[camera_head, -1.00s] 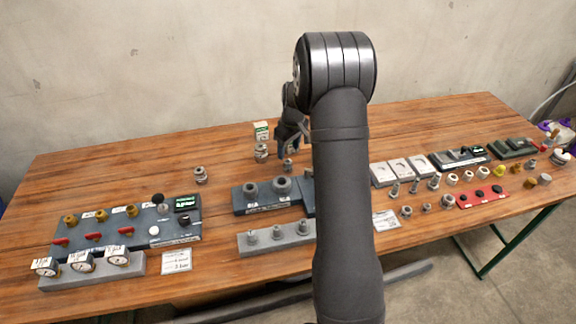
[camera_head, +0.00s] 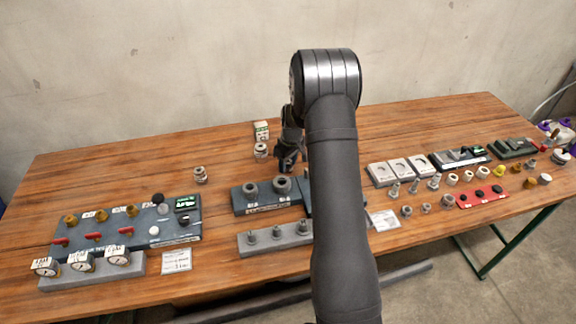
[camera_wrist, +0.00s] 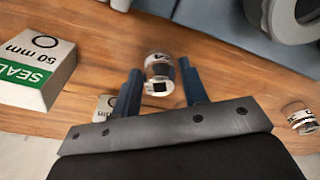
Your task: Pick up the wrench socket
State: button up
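A small metallic cylinder with dark markings (camera_wrist: 159,72), apparently the wrench socket, stands on the wooden table between the fingers of my gripper (camera_wrist: 163,80) in the wrist view. My gripper is open, with one blue finger on each side of it. Small gaps seem to show between the fingers and the cylinder, and I see no clear contact. In the head view my gripper (camera_head: 290,158) is low over the table behind the grey block with rings, and it hides the cylinder.
A box labelled SEAL 50 mm (camera_wrist: 35,65) stands left of the fingers in the wrist view. A ringed fitting (camera_head: 260,151) is close to my gripper, and another (camera_head: 200,175) stands farther left. The block with two rings (camera_head: 252,207) lies in front. The table behind is mostly clear.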

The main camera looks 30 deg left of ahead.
jog(key=c, duration=0.7)
